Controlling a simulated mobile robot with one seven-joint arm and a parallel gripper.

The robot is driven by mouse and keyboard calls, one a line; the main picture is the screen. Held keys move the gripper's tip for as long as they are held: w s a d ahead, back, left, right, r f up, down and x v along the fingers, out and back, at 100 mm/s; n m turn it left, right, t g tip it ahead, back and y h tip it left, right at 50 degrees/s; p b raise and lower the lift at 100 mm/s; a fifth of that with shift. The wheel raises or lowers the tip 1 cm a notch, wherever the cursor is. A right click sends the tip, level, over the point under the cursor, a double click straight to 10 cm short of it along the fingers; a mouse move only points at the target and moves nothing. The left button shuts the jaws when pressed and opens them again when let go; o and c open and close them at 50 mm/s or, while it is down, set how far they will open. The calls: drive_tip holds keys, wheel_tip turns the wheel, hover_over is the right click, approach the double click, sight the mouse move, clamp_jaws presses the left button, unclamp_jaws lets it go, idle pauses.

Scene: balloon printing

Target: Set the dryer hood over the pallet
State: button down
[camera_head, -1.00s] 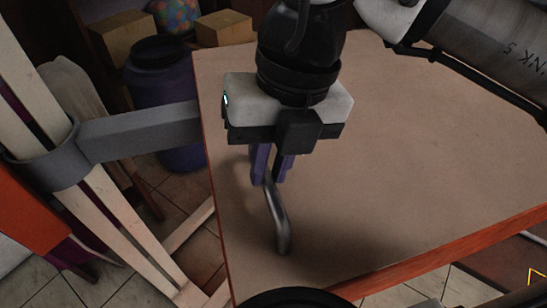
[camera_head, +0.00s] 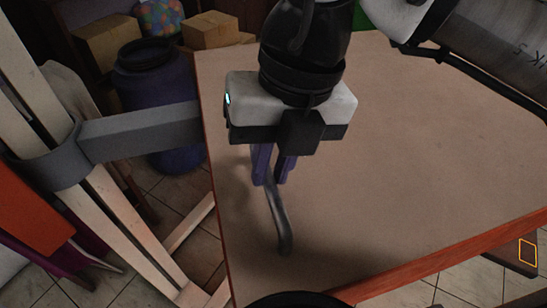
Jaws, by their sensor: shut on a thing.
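A broad flat brown panel with orange-red edges (camera_head: 420,150), which looks like the dryer hood, fills the middle and right of the head view. A grey bar (camera_head: 150,132) meets its left edge. A curved grey metal handle (camera_head: 280,222) stands near its left side. My gripper (camera_head: 273,178) points down with its purple fingers shut on the handle's upper end. At the lower right, a dark brown board with a yellow-orange outlined square (camera_head: 527,252) shows partly beyond the panel's edge. I cannot tell whether it is the pallet.
The grey bar joins a ring (camera_head: 42,160) around pale poles at the left. A purple barrel (camera_head: 158,100) and cardboard boxes (camera_head: 105,42) stand on the tiled floor behind. An orange-red block (camera_head: 28,212) is at the left edge. A black rounded thing shows at the bottom.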

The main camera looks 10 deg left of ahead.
drive_tip(key=shift+s+f, duration=0.1)
drive_tip(key=shift+s, duration=0.15)
drive_tip(key=c, duration=1.8)
unclamp_jaws()
drive_tip(key=o, duration=0.4)
drive_tip(key=shift+s+a, duration=0.15)
drive_tip(key=shift+s, duration=0.1)
drive_tip(key=shift+w, duration=0.15)
wheel_tip(320, 180, up, 14)
drive_tip(key=w+d, duration=0.1)
drive_tip(key=d, duration=0.1)
drive_tip(key=shift+w+d+f, duration=0.15)
drive_tip(key=shift+d, duration=0.1)
